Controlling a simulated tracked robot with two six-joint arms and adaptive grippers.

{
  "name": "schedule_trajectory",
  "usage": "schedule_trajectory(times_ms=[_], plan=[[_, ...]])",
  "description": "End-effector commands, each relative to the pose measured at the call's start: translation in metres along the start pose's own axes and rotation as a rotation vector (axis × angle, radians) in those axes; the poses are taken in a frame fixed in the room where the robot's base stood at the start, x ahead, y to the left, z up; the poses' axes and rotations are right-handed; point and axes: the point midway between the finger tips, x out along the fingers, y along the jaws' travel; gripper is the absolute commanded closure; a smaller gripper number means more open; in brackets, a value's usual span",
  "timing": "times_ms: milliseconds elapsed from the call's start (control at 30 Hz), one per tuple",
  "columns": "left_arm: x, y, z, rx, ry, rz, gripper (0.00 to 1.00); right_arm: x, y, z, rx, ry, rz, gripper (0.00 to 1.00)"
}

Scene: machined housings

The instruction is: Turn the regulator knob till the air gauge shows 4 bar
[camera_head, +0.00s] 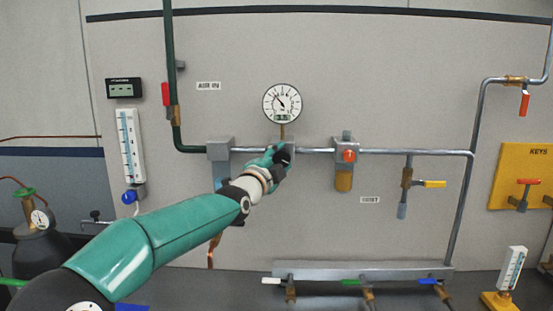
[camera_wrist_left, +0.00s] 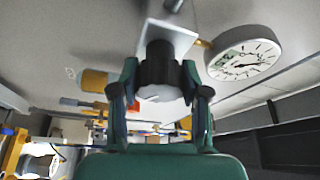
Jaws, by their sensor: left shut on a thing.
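The round white air gauge (camera_head: 282,102) stands on a short brass stem above the pipe. Its black needle points to the upper left; its numbers and small green display are too small to read surely. The gauge also shows tilted in the left wrist view (camera_wrist_left: 245,60). My left gripper (camera_head: 280,156) is at the regulator just below the gauge and hides most of it in the head view. In the left wrist view, the dark regulator knob (camera_wrist_left: 160,72) sits between the two fingers of my left gripper (camera_wrist_left: 160,90), which is shut on it. My right gripper is not in view.
A filter with an orange button and amber bowl (camera_head: 344,180) hangs to the right. A grey block (camera_head: 220,150) and green pipe (camera_head: 170,60) are to the left. A yellow-handled valve (camera_head: 434,184) is farther right. A manifold (camera_head: 360,270) runs below.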

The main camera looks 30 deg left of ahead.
Motion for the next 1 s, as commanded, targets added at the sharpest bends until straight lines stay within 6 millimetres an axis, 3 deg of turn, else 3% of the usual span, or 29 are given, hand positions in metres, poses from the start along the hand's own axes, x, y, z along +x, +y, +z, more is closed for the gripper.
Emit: schedule_trajectory(times_ms=[567,600,733,1000], plan=[[0.0004,0.0084,-0.0008,0.041,0.002,0.037,0.89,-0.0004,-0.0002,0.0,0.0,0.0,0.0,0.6],[0.0005,0.0085,-0.0008,0.041,0.002,0.037,0.53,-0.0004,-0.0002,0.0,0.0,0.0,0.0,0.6],[0.0004,0.0074,-0.0008,0.041,0.002,0.034,0.31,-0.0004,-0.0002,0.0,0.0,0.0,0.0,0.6],[0.0002,0.0038,-0.0003,0.04,0.001,0.026,0.29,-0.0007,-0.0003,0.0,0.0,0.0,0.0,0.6]])
